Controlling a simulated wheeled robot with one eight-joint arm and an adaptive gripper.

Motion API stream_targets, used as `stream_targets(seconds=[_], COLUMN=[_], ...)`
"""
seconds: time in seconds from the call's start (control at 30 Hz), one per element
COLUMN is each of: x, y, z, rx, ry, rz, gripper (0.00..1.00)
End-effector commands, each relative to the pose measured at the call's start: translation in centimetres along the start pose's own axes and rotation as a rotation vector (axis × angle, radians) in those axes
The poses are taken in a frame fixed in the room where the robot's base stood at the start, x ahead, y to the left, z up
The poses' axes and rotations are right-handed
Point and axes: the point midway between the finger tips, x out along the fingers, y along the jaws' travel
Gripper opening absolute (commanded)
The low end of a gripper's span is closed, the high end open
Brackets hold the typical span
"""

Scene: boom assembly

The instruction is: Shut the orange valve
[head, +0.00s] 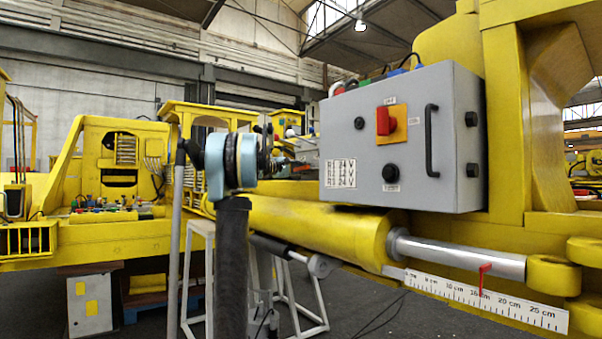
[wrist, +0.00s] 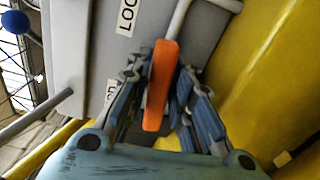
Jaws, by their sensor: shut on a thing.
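The orange valve shows in the wrist view as a long flat orange handle (wrist: 160,85). It stands lengthwise in the middle of the view, in front of a grey panel (wrist: 88,45). My gripper (wrist: 158,78) has its blue-grey fingers on either side of the handle and is shut on it. A white label (wrist: 127,16) reading "LOC" is partly cut off above the handle. A second label (wrist: 110,92) is mostly covered by the left finger. In the head view my own arm covers much of the area around the gripper, and the valve cannot be clearly made out there.
A grey control box (head: 345,118) with a red rotary switch (head: 385,121) and a black handle stands right of my arm. A yellow cylinder (head: 310,225) runs below it, with a ruler (head: 485,300) under its rod. A light pipe (wrist: 180,18) is above the orange handle.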

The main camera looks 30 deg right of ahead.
Motion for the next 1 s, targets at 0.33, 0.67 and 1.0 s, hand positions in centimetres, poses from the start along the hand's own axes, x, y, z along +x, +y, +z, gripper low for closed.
stream_targets(seconds=[0.33,0.67,1.0], x=[-0.08,-0.07,-0.03], y=[-0.36,-0.41,-0.3], z=[0.02,0.06,0.06], rx=[0.095,0.103,0.101], ry=[-0.001,-0.002,-0.002], rz=[-0.005,-0.005,-0.004], gripper=[0.0,0.0,0.37])
